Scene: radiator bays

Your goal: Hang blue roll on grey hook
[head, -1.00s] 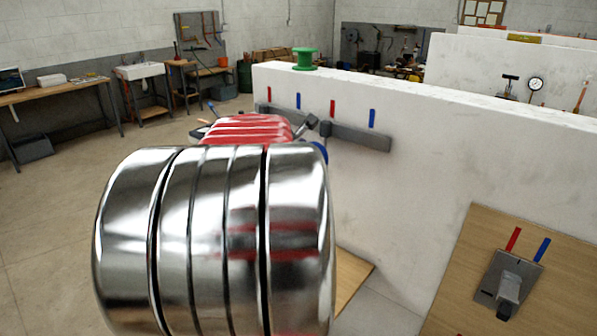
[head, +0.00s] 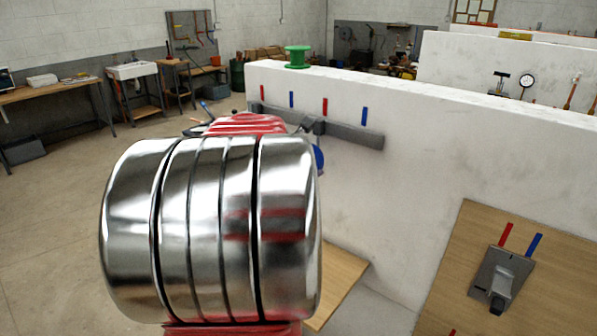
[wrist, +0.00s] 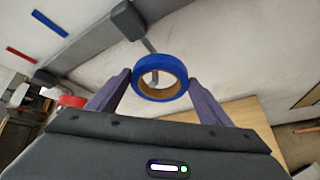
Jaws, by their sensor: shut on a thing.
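The blue roll (wrist: 161,77), a ring with a tan inner core, is held between the two purple fingers of my gripper (wrist: 159,79). In the head view only a sliver of the blue roll (head: 319,159) shows past my shiny arm, which hides the gripper. The grey hook (wrist: 150,46) comes from a dark block on the wall rail and reaches behind the roll's upper edge. A grey piece shows inside the roll's hole. I cannot tell whether the hook passes through the hole or stays behind it.
The grey rail (head: 350,134) runs along the white wall under red and blue marks. A green spool (head: 297,56) stands on the wall top. A red round thing (wrist: 71,101) shows by the left finger. A wooden panel (head: 455,265) with a grey fixture is at right.

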